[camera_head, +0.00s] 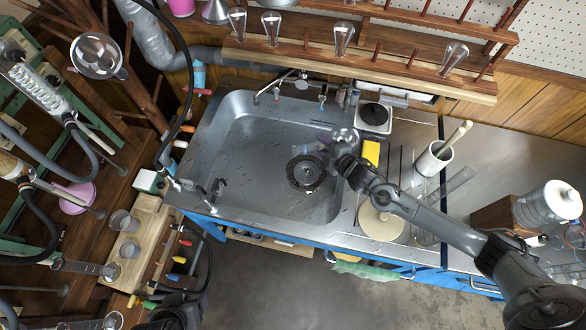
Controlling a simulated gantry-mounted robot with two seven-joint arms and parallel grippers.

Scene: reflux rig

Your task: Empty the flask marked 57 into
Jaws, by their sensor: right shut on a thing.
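My right arm reaches in from the lower right over the sink's right side. Its gripper (346,158) is shut on a small round clear glass flask (345,137), held above the right part of the steel sink (240,150). The flask's marking cannot be read, and its neck is partly hidden by the gripper. The black round drain (305,173) lies just left of and below the gripper. I cannot make out my left gripper.
A yellow sponge (371,153), a scale (375,116) and a round board (382,220) lie right of the basin. A mortar with pestle (434,160) stands farther right. Taps (290,80) rise at the sink's back edge.

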